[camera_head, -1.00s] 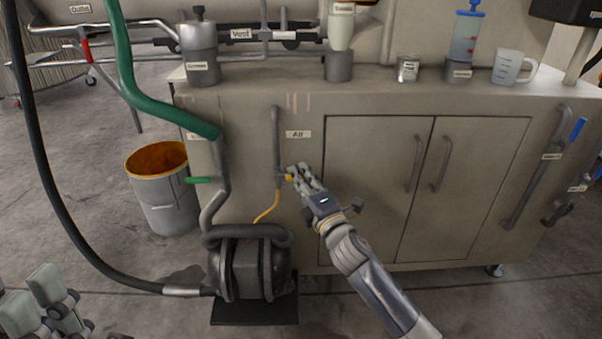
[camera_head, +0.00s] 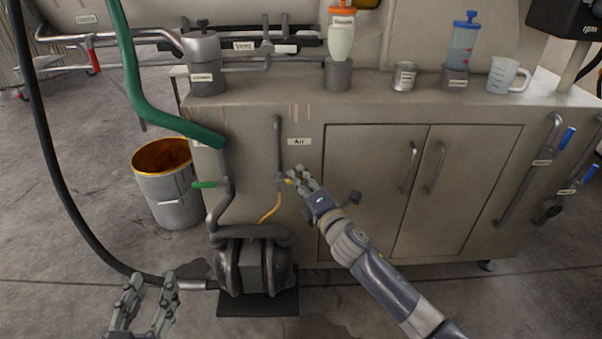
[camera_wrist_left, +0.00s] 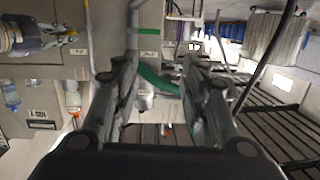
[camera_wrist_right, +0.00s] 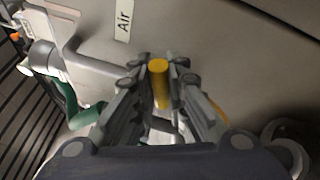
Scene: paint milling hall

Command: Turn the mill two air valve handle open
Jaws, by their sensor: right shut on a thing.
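The yellow air valve handle (camera_wrist_right: 158,82) sits between the fingers of my right gripper (camera_wrist_right: 160,88) in the right wrist view. In the head view, that handle (camera_head: 289,181) shows as a small yellow bit at the fingertips of my right gripper (camera_head: 303,181), on the grey pipe below the "Air" label (camera_head: 299,142). The fingers hide part of the valve. My left gripper (camera_head: 141,305) is open and empty at the lower left, apart from everything; its spread fingers also show in the left wrist view (camera_wrist_left: 160,75).
A green-handled valve (camera_head: 204,185) is on the pipe left of the air pipe. The dark pump (camera_head: 252,268) stands below on the floor. A grey bucket (camera_head: 170,198) and a black hose (camera_head: 62,200) are at the left. Cabinet doors (camera_head: 375,190) are to the right.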

